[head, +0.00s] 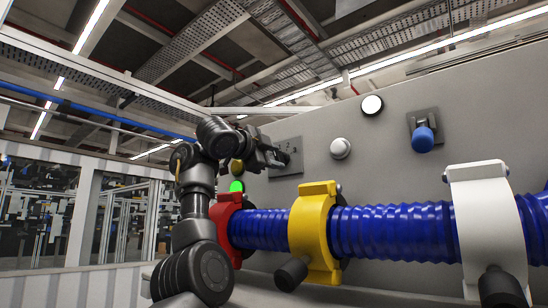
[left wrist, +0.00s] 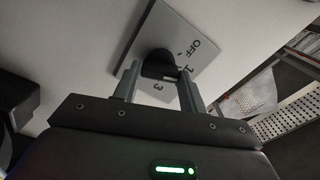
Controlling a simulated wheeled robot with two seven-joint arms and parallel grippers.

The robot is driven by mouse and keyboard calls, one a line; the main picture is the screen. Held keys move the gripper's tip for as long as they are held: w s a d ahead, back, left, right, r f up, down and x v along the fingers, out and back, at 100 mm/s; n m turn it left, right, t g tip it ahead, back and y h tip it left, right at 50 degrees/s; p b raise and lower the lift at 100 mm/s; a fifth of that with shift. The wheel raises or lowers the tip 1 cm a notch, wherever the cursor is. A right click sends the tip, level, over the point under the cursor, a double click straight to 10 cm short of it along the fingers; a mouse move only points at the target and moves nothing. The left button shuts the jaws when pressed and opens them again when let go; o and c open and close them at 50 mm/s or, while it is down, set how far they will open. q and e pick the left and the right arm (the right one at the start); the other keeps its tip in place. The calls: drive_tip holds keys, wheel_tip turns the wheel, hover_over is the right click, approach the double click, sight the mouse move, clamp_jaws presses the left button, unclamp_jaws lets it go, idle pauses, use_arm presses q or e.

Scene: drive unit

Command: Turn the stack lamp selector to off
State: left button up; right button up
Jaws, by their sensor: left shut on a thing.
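The selector is a dark knob (left wrist: 156,62) on a grey square plate (left wrist: 182,22) with OFF and the numeral 3 printed on it; a mark between them is partly hidden. In the head view the plate (head: 293,146) is on the grey wall panel, beyond my left gripper (head: 281,158). My left gripper (left wrist: 160,78) is shut on the knob, one finger on each side. Which mark the knob points to I cannot tell. My right gripper is not in view.
A blue ribbed hose (head: 390,232) runs below the selector through red (head: 223,222), yellow (head: 313,225) and white (head: 487,215) clamps. A green lamp (head: 236,186), a white knob (head: 340,148), a round white lamp (head: 372,105) and a blue lever (head: 423,139) are also on the panel.

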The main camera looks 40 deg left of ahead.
use_arm(q)
drive_tip(key=shift+f+n+b, duration=0.2)
drive_tip(key=shift+n+b, duration=0.5)
drive_tip(key=shift+n, duration=0.1)
drive_tip(key=shift+n+b, duration=0.75)
drive_tip(key=shift+n, duration=0.35)
drive_tip(key=shift+r+n+b, duration=0.2)
drive_tip(key=shift+n+b, duration=0.55)
drive_tip(key=shift+n, duration=1.25)
drive_tip(key=o, duration=1)
